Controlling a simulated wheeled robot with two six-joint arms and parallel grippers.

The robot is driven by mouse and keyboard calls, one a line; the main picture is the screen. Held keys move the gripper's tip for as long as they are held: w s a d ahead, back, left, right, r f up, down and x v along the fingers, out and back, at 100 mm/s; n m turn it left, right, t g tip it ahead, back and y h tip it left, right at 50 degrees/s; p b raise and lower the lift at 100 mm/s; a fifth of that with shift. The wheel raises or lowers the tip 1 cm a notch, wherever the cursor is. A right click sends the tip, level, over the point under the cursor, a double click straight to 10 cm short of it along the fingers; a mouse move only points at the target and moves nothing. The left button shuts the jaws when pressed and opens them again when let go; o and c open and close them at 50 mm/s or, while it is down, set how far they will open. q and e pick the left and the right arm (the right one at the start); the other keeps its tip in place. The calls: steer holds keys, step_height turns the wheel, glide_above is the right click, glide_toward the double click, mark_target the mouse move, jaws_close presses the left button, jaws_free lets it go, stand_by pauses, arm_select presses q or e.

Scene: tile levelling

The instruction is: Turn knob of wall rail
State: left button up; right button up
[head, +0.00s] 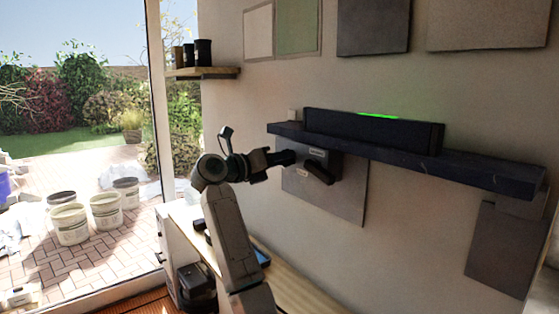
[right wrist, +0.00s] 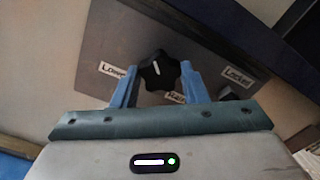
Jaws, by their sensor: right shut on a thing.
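The knob (right wrist: 160,72) is black and star-shaped with a white pointer line, in the right wrist view. It sits on a grey plate (right wrist: 215,65) with a "Lower" label (right wrist: 110,69) at left, a "Locked" label (right wrist: 238,76) at right and a partly hidden label (right wrist: 177,97) below. The pointer line is near upright in that view. My right gripper (right wrist: 158,82) has its blue fingers on either side of the knob and is shut on it. In the head view, my right gripper (head: 287,158) reaches the dark wall rail (head: 460,168) near its left end. My left gripper is out of view.
A long dark box (head: 375,130) with a green light strip stands on the rail. Grey panels (head: 375,25) hang above. A small shelf (head: 205,72) with dark jars is at left. A bench (head: 300,292) runs below along the wall. Buckets (head: 70,223) stand outside.

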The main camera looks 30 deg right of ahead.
steer(key=shift+r, duration=0.15)
steer(key=o, duration=1)
steer(key=shift+c, duration=0.2)
steer(key=a+b, duration=0.4)
steer(key=a, duration=0.7)
steer(key=shift+s, duration=0.35)
steer(key=shift+d, duration=0.1)
